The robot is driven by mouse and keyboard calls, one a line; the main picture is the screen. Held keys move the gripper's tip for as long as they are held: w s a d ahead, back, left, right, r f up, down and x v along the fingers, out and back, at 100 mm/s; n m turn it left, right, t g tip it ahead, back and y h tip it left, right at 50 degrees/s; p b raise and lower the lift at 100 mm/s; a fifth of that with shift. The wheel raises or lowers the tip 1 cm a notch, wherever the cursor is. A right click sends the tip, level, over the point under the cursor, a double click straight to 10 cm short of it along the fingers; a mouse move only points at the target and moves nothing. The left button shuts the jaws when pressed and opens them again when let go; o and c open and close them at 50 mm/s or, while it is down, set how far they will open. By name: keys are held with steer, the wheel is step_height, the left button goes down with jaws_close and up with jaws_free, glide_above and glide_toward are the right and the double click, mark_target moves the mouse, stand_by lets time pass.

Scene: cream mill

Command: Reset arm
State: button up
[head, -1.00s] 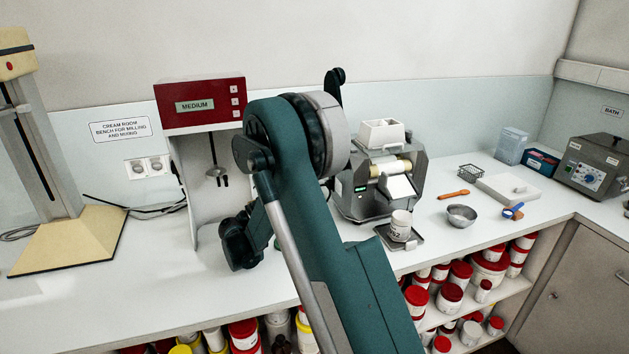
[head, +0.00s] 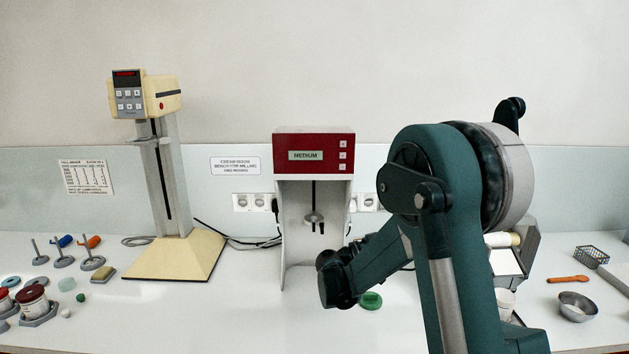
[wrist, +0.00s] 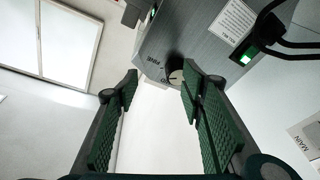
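My gripper (wrist: 160,80) shows in the wrist view with its two green ribbed finger pads well apart. It is open, with nothing between the pads. Beyond the fingertips is a grey machine panel (wrist: 185,45) with a dark dial (wrist: 176,77) and a lit green switch (wrist: 243,54). I cannot tell whether the fingers touch it. In the head view my teal arm stands right of centre, bent, its dark wrist end low in front of the red-topped mixer (head: 314,147). The fingers cannot be made out there.
A cream stand mixer (head: 175,258) stands at left, with stirrers and jars (head: 34,301) beside it. At right are a partly hidden mill (head: 507,262), a metal bowl (head: 577,307) and a wire basket (head: 591,254). The front-centre bench is clear.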

steer(key=s+d+n+y, duration=0.25)
steer(key=s+y, duration=0.25)
steer(key=s, duration=0.4)
steer(key=s+d+n+y, duration=0.2)
steer(key=s+n+y, duration=0.2)
steer(key=s, duration=0.6)
steer(key=s+a+f+n+t+y, duration=0.1)
steer(key=s+a+f+y, duration=0.3)
steer(key=s, duration=0.3)
steer(key=s+a+f+n+t+y+b, duration=0.1)
steer(key=s+a+f+n+y, duration=0.15)
steer(key=s+a, duration=0.4)
steer(key=s+a+f+t+y, duration=0.1)
steer(key=s+a+f+y, duration=0.1)
steer(key=s+a+y, duration=0.4)
step_height(320, 180, up, 18)
steer(key=s+h+p, duration=0.1)
steer(key=p, duration=1.6)
steer(key=shift+d+f+t+h, duration=0.2)
steer(key=shift+d+t+h, duration=0.1)
steer(key=shift+d+h, duration=0.05)
